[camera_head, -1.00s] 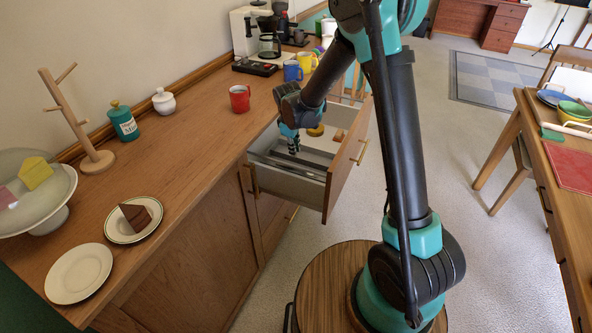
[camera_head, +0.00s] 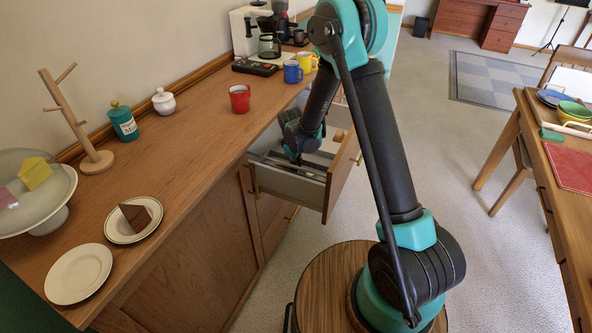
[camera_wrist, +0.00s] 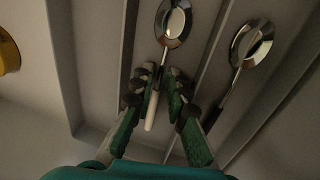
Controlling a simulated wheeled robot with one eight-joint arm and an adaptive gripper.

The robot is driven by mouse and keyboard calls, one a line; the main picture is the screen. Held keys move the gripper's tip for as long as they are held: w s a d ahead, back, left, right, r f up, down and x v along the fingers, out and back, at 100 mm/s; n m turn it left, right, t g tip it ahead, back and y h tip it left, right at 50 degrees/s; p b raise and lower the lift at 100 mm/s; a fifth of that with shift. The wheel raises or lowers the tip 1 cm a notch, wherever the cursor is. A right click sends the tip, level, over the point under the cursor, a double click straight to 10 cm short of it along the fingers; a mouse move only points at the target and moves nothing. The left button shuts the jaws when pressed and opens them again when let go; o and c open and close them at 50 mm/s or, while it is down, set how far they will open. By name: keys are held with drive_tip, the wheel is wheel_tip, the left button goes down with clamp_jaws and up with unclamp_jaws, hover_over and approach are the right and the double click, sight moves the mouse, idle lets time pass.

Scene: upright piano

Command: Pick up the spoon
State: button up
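In the wrist view, a shiny spoon (camera_wrist: 173,24) with a pale handle lies in a drawer compartment. A second shiny spoon (camera_wrist: 251,44) lies in the compartment to its right. My gripper (camera_wrist: 161,78) is down over the first spoon, its two fingers on either side of the pale handle. A gap shows between the fingers, so it looks open around the handle, not clamped on it. In the head view, my gripper (camera_head: 297,160) reaches into the open drawer (camera_head: 290,185); the spoons are not clearly visible there.
Thin divider walls run beside the spoons. A yellow round item (camera_wrist: 8,52) sits at the wrist view's left edge. On the counter (camera_head: 190,150) above the drawer stand a red mug (camera_head: 239,99), a blue mug (camera_head: 292,72) and a cake plate (camera_head: 122,232).

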clamp_jaws()
drive_tip(key=shift+r, duration=0.15)
